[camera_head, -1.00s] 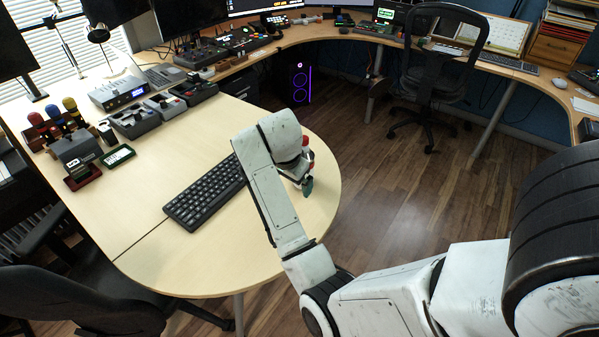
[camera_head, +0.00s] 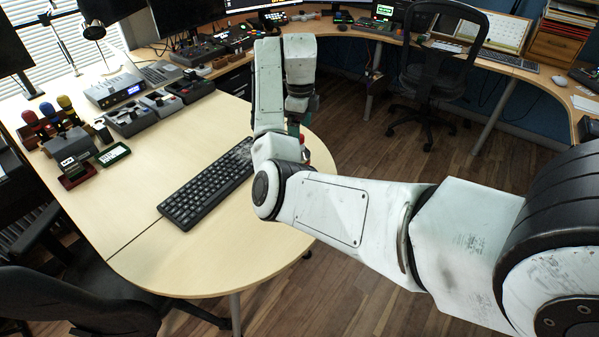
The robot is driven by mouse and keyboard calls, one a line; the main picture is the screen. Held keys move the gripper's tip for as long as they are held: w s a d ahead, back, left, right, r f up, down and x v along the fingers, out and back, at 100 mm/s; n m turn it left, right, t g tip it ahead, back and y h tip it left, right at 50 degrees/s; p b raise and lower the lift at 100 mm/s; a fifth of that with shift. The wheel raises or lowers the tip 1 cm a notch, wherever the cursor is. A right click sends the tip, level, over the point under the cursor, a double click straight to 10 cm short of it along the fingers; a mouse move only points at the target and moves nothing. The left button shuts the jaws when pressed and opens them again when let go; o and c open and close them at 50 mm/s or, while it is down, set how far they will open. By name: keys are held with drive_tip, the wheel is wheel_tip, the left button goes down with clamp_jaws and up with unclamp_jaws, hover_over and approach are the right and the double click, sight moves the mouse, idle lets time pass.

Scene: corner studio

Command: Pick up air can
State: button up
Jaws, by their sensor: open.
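My gripper (camera_head: 298,123) is over the rounded right end of the light wood desk (camera_head: 140,268). It is open, and my own arm covers much of it. Small red patches (camera_head: 302,138) show just below and beside it at the desk edge. I cannot tell if they belong to the air can or to my gripper. No air can shows clearly in this view.
A black keyboard (camera_head: 205,190) lies left of my arm. Audio boxes (camera_head: 130,118), colored microphones (camera_head: 45,115) and a small dark cylinder (camera_head: 103,132) stand at the desk's left. A black chair (camera_head: 430,70) stands beyond open floor. The desk's front is clear.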

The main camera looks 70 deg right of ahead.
sight(305, 152)
drive_tip(key=f, duration=0.7)
drive_tip(key=shift+a+f+p, duration=0.3)
drive_tip(key=shift+a+p, duration=0.1)
drive_tip(key=shift+c, duration=0.2)
clamp_jaws()
idle(0.4)
